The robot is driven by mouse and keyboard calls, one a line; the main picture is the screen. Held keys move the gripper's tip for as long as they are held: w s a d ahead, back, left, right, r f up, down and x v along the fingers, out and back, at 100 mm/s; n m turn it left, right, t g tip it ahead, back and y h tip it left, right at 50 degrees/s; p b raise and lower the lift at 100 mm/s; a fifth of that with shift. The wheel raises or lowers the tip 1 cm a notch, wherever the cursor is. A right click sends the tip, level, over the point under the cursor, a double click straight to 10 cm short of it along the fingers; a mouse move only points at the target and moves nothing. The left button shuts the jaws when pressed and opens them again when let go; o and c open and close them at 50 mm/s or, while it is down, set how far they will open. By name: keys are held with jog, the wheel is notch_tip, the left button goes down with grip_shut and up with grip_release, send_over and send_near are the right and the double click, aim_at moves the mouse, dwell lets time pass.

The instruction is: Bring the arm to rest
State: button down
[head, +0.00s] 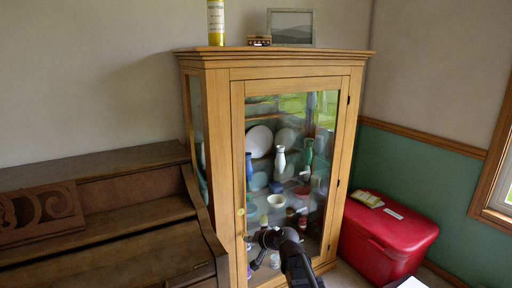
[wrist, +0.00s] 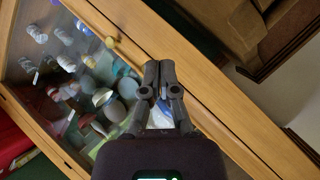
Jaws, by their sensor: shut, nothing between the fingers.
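My gripper (wrist: 157,70) is shut and empty in the wrist view, its two dark fingers side by side. Behind them is the wooden door frame of the glass-fronted cabinet (wrist: 215,95). In the head view my dark arm reaches up from the bottom edge, and my gripper (head: 256,243) is in front of the lower left part of the cabinet (head: 236,150). I cannot tell whether the fingertips touch the door. The cabinet door looks closed, with a small round knob on its left side.
An upright piano (head: 95,200) stands close on the left. A red chest (head: 385,243) with small items on its lid is at the right. Vases, plates and bowls sit behind the cabinet glass. A yellow bottle (head: 216,22), a small box and a picture frame (head: 291,27) stand on top.

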jog(key=s+d+f+n+g+h, duration=0.1)
jog(key=s+d+f+g+h, duration=0.35)
jog(key=s+d, duration=0.6)
jog(key=s+d+f+n+g+h, duration=0.1)
jog(key=s+d+f+g+h, duration=0.35)
jog(key=s+d, duration=0.55)
notch_tip(320, 180, up, 24)
jog(key=s+t+p, duration=0.1)
jog(key=p, duration=2.3)
jog(key=shift+a+f, duration=0.15)
jog(key=shift+a, duration=0.3)
